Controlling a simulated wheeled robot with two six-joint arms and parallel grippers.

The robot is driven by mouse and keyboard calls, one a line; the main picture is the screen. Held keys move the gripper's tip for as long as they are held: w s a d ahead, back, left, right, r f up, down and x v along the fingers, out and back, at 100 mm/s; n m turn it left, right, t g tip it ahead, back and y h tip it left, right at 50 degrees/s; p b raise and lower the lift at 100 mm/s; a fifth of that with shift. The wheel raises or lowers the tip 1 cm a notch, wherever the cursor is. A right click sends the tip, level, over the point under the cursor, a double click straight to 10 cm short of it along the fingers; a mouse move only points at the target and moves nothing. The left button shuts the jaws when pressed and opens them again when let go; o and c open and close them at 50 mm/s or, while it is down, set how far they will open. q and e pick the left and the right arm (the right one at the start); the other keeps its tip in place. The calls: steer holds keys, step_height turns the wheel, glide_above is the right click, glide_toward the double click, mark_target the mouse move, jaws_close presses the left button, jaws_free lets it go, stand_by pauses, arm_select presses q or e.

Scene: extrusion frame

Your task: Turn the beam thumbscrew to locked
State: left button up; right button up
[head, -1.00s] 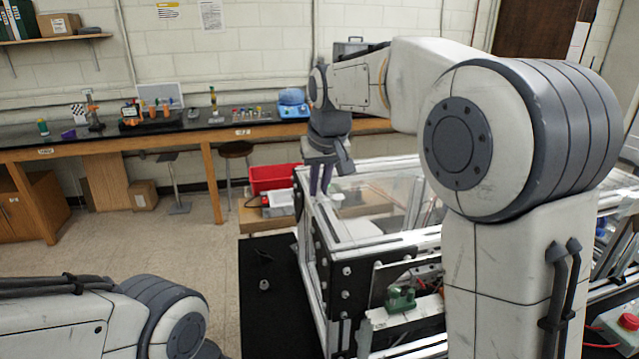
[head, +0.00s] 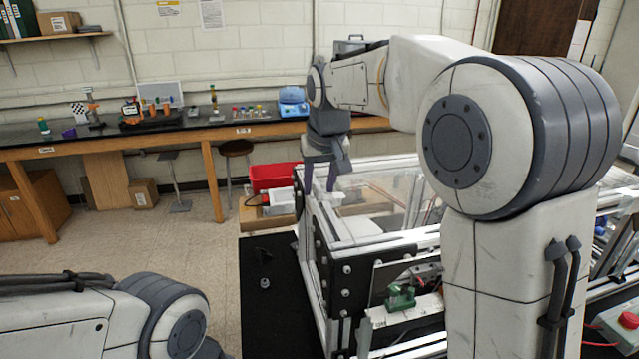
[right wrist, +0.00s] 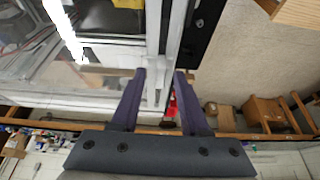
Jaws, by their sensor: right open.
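The extrusion frame (head: 372,243) stands right of centre in the head view, with silver beams, black corner plates and clear panels. My right gripper (head: 321,186) points down at its far left top corner, its two purple fingers apart. In the right wrist view the open right gripper (right wrist: 160,73) has a pale metal beam (right wrist: 154,35) running up between and beyond its fingers. Nothing is clearly held. I cannot make out the beam thumbscrew or its setting in either view. My left arm shows at the lower left of the head view; its gripper is outside the picture.
A red bin (head: 273,177) sits just behind the frame's left corner. A green part (head: 401,297) is mounted on the frame's near side. A black mat (head: 262,315) lies to the left. A long bench (head: 100,142) with small items runs along the wall.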

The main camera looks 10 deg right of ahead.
steer(key=v, duration=1)
steer(key=shift+r+b, duration=0.25)
steer(key=shift+b, duration=0.15)
steer(key=s+a+f+n+g+y, duration=0.15)
steer(key=s+a+f+n, duration=0.25)
steer(key=s+a+f, duration=0.65)
steer(key=s+f+n+g, duration=0.3)
steer(key=s+f, duration=1.1)
steer(key=s, duration=0.5)
steer(key=shift+s+f+n, duration=0.2)
steer(key=shift+n, duration=0.1)
steer(key=shift+h, duration=0.25)
